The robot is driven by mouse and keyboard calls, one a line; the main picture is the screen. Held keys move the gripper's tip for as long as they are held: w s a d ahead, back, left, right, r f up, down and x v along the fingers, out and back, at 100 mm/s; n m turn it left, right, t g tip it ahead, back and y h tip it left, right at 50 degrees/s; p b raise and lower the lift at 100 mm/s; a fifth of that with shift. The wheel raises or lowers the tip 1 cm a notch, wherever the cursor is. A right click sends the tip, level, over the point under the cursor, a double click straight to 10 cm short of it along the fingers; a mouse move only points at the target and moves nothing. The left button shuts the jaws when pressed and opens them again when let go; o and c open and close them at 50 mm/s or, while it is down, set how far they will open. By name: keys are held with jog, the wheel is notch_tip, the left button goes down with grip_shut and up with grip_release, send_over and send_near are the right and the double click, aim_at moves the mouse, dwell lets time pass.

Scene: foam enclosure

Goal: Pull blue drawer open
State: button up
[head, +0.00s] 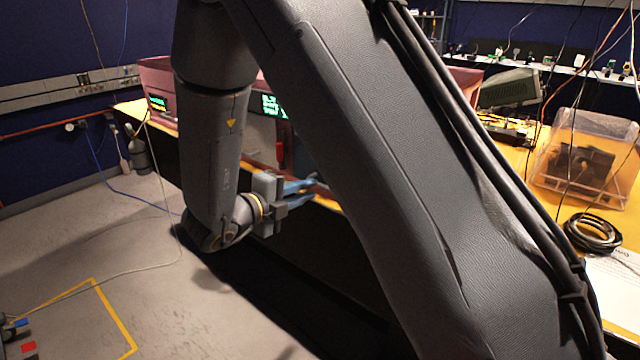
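My gripper (309,188), with blue fingers, is in the middle of the head view, at the front edge of the yellow-topped bench (575,205). No blue drawer can be made out; the area right of the gripper is hidden by my arm or in deep shadow.
A dark red case (158,82) with green lit displays stands on the bench behind my arm. A clear plastic box (588,160), a black cable coil (593,233) and a grey device (510,88) are at the right. The grey floor (90,235) at the left is mostly free, with a thin cable across it.

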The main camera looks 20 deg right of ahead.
aim_at(319, 186)
jog(key=p+x, duration=0.1)
jog(key=x, duration=0.4)
jog(key=shift+w+d+f, duration=0.1)
jog(key=shift+w+d, duration=0.15)
jog(key=shift+d, duration=0.1)
jog(key=shift+c, duration=0.3)
grip_shut()
